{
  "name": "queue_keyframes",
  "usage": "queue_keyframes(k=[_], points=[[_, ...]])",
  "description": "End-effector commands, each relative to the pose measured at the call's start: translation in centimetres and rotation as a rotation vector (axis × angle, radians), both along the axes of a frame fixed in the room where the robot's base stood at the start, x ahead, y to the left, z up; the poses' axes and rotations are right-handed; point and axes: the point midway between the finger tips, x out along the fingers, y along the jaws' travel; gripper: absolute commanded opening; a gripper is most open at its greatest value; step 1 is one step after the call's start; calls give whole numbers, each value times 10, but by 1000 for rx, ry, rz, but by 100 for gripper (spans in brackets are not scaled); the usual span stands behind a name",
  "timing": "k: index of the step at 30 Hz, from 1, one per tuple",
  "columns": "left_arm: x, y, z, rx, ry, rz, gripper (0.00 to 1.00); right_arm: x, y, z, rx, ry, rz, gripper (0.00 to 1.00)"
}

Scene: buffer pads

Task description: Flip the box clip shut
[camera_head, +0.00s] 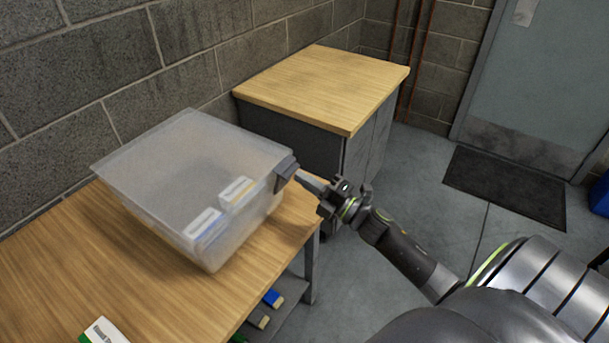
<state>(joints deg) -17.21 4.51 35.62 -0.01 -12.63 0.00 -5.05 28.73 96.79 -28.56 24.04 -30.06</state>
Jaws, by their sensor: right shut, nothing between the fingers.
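A translucent plastic box (185,185) with its lid on top stands on the wooden table. A dark grey clip (286,173) is on the box's right side, near the lid's edge. Its exact angle is hard to tell at this size. My right gripper (301,175) reaches in from the right with its shut fingers at the clip, at about lid height. Nothing shows between the fingers. Whether the fingertips touch the clip cannot be told. My left gripper is not in view.
The wooden table (60,262) carries the box and a small white-and-green packet (104,332). Blue and other items lie on a shelf below. A wood-topped cabinet (325,85) stands behind. A dark mat (507,184) lies before the door; the floor between is clear.

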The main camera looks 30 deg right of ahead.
Motion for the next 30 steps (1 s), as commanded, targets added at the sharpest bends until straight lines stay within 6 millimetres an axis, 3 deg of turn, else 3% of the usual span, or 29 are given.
queue_keyframes(k=[13,20,30], points=[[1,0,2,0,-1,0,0,4,2,1,0,0,0,0],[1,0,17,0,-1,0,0,16,7,18,-1,-1,0,0],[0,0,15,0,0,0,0,18,8,17,0,0,0,0]])
